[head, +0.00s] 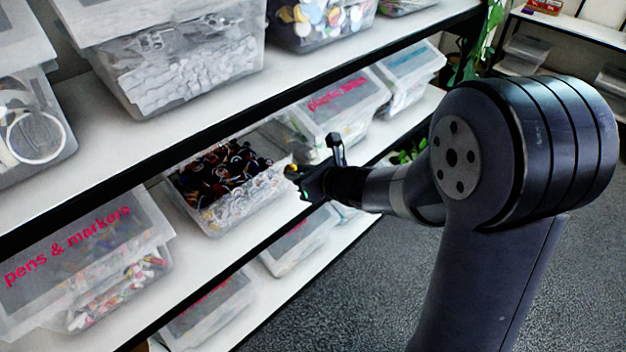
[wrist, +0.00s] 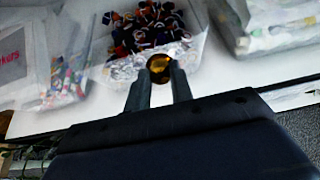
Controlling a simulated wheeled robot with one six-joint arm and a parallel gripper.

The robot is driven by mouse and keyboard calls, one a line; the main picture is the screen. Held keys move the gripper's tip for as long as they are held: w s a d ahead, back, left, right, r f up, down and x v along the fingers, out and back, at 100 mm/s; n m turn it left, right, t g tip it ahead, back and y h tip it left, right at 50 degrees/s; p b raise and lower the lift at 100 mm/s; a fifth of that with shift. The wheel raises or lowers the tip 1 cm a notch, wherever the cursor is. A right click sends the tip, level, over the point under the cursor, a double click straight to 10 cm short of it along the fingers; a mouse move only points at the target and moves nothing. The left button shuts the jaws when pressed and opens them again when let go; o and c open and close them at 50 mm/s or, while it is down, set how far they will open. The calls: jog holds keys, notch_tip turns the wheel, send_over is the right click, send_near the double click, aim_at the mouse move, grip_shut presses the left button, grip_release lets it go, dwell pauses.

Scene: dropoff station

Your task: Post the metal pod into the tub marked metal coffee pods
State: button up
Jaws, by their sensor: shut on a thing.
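My gripper (head: 299,176) is shut on a small gold-brown metal pod (wrist: 159,68), which sits between the two fingertips in the wrist view. In the head view only a small yellowish bit of the pod (head: 291,169) shows at the gripper's tip. An open clear tub (head: 243,213) full of dark, coloured and silvery pods stands on the middle shelf, just left of my gripper. In the wrist view the pod is at the near edge of this tub (wrist: 122,72); I cannot tell its exact height above the rim. No label on this tub is readable from here.
A tub marked pens & markers (head: 85,262) stands to the left on the same shelf. A tub with a pink label (head: 337,100) stands to the right. The upper shelf's edge (head: 200,138) runs above the open tub. More tubs sit on the shelf below.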

aim_at(288, 166)
jog(key=w+a+f, duration=0.1)
jog(key=w+a, duration=0.8)
jog(key=a, duration=0.1)
jog(key=shift+a+f, duration=0.2)
jog(key=shift+a, duration=0.05)
jog(key=o, duration=1)
jog(key=b+v, duration=0.1)
jog(key=v, duration=1)
jog(key=shift+f, duration=0.1)
